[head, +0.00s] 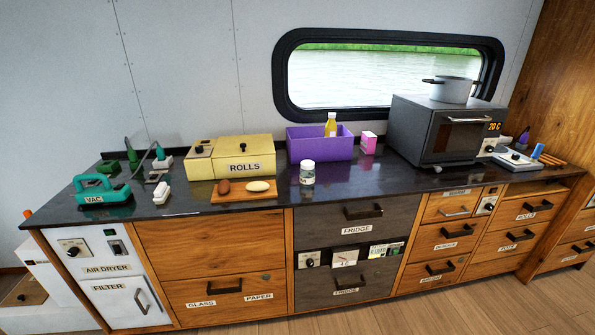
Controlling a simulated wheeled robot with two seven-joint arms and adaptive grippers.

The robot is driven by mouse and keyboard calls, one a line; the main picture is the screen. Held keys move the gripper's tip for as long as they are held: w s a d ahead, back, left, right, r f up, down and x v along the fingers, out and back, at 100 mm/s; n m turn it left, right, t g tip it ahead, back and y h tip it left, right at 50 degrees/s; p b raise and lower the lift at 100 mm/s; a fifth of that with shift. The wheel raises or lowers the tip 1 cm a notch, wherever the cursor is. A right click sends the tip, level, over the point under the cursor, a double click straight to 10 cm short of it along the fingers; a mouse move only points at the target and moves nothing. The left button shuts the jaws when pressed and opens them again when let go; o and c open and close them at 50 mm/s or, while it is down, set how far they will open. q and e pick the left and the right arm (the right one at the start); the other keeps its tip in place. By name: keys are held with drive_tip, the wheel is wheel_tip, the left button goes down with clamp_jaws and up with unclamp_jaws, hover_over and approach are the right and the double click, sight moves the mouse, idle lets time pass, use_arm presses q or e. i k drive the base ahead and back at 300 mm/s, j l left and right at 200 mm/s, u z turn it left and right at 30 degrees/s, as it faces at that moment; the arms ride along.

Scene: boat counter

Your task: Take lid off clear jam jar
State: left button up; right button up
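A small jar (307,175) with a white lid (308,163) stands upright on the dark counter (345,187), near the front edge and in front of the purple bin. The lid sits on top of the jar. The jar's body looks clear or pale, with a dark-lettered label low on it that is too small to read. Neither of my grippers is in the head view.
A cutting board (228,198) with two rolls lies left of the jar, before a yellow ROLLS box (243,152). Behind the jar is a purple bin (304,145) with a yellow bottle (331,125). An oven (432,135) stands right. Counter right of the jar is clear.

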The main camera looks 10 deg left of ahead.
sight(307, 177)
drive_tip(key=i+l+u, duration=0.25)
drive_tip(key=i, duration=0.15)
drive_tip(key=i+l+u, duration=0.25)
drive_tip(key=i, duration=0.2)
drive_tip(key=j, duration=0.1)
